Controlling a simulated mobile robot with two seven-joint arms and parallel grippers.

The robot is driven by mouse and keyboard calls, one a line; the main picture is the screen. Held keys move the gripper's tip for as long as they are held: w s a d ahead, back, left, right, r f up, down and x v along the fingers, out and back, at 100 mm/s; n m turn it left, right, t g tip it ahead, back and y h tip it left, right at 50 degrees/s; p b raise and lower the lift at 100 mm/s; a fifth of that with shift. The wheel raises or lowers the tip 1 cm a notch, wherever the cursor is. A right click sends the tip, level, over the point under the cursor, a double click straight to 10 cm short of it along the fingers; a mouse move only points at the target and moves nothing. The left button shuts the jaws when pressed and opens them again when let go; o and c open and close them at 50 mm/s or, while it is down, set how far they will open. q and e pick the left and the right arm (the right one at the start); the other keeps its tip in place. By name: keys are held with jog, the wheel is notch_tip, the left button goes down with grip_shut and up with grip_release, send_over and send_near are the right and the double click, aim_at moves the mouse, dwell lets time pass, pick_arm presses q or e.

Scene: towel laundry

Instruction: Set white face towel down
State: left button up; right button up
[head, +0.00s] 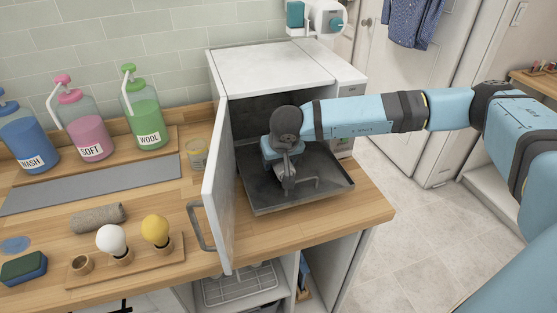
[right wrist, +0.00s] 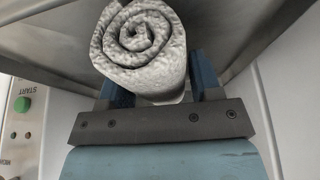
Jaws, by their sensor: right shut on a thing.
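The white face towel (right wrist: 140,45) is a rolled, textured bundle with its spiral end toward the right wrist camera. My right gripper (right wrist: 150,88) is shut on it, with a blue finger on each side. In the head view, my right gripper (head: 287,180) is inside the open white cabinet (head: 275,68), above the dark metal tray (head: 330,182). The towel is mostly hidden by my gripper there, and I cannot tell whether it touches the tray. My left gripper is not in view.
The cabinet door (head: 218,190) stands open to the left, beside my gripper. A grey-brown rolled towel (head: 98,217) and a wooden board with bulbs (head: 150,256) lie on the counter. Pump bottles (head: 88,135) stand at the back left. A green START button (right wrist: 22,104) shows in the right wrist view.

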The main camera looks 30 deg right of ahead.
jog(key=shift+f, duration=0.35)
jog(key=shift+f, duration=0.1)
jog(key=o, duration=0.9)
